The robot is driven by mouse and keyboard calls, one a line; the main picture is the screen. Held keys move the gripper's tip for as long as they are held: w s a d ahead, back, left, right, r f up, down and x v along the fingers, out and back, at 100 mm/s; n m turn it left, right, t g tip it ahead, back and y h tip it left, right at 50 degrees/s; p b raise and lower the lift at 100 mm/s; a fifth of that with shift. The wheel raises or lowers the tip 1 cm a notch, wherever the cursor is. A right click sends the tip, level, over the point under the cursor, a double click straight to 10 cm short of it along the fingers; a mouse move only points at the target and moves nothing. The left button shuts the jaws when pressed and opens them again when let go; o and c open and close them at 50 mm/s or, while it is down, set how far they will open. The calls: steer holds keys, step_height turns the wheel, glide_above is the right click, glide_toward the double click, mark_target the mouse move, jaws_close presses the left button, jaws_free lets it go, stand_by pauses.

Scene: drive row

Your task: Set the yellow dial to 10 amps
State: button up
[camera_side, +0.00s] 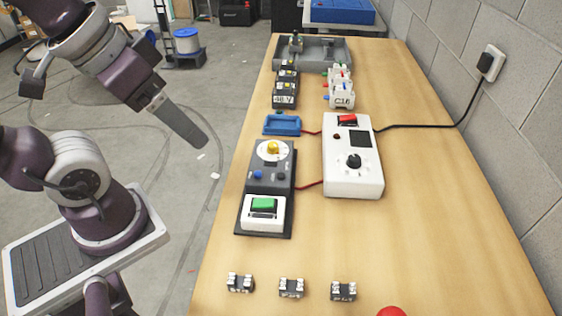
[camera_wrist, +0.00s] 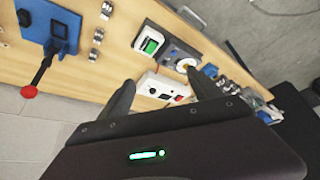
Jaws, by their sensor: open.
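The yellow dial (camera_side: 272,147) sits on a round pale scale at the far end of a dark grey panel (camera_side: 256,190) on the bench. Its scale marks are too small to read, so I cannot tell its setting. The dial also shows small in the wrist view (camera_wrist: 190,65). My gripper (camera_side: 201,141) hangs in the air left of the bench, apart from the panel. In the wrist view its two fingers (camera_wrist: 161,77) are spread, with nothing between them.
The panel also carries a green switch (camera_side: 264,204) and a blue knob (camera_side: 258,175). A white box (camera_side: 352,160) with a black knob stands to its right. Several small modules line the near bench. A wall bounds the right.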

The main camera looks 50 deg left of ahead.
steer(key=w+n, duration=0.1)
steer(key=w, duration=0.1)
steer(key=w+n+g, duration=0.1)
steer(key=w, duration=0.1)
steer(key=w+a+n+g+h, duration=0.1)
steer(key=w, duration=0.2)
steer(key=shift+r+n, duration=0.4)
steer(key=c, duration=0.5)
steer(key=shift+o, duration=0.2)
steer(key=n+g+h, duration=0.3)
steer(key=n+g, duration=0.1)
steer(key=n, duration=0.7)
glide_above(273, 143)
steer(key=a, duration=0.3)
step_height(273, 143, down, 16)
steer(key=shift+n+h, duration=0.3)
steer(key=x, duration=0.6)
steer(key=shift+w+a+f, duration=0.15)
steer(key=shift+f, duration=0.55)
jaws_close()
